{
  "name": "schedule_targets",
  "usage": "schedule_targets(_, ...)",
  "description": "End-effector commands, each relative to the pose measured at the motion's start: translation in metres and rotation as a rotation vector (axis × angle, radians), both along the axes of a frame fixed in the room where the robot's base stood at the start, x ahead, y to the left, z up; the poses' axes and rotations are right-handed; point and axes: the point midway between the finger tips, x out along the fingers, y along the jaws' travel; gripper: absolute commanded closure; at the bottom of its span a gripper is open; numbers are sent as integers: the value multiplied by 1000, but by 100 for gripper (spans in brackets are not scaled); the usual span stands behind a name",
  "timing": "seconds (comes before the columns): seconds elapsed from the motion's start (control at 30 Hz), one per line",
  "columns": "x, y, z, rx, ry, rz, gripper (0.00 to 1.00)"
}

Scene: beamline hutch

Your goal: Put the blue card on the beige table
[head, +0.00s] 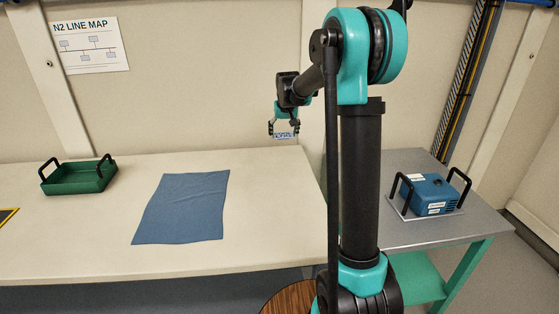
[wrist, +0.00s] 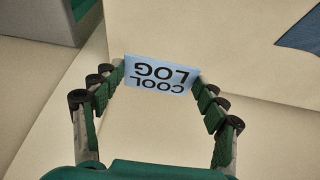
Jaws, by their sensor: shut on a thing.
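The blue card (head: 285,136) is light blue. In the wrist view the card (wrist: 160,75) shows the upside-down words "COOL LOG". My gripper (head: 284,129) is shut on the card, with a fingertip at each side edge. It holds the card in the air near the back right of the beige table (head: 272,215), apart from its top as far as the head view shows. The table (wrist: 205,35) also shows behind the card in the wrist view.
A blue cloth (head: 183,208) lies mid-table. A green tray with black handles (head: 78,180) stands at the left. A grey table (head: 425,232) at the right bears a blue box (head: 437,193). The beige table's right part is clear.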

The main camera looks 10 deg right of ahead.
Motion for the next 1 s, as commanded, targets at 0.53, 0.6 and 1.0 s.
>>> schedule_targets(0.53,0,0,-90,0,0,-1,47)
schedule_targets(0.6,0,0,-95,0,0,-1,47)
schedule_targets(1.0,0,0,-127,0,0,-1,47)
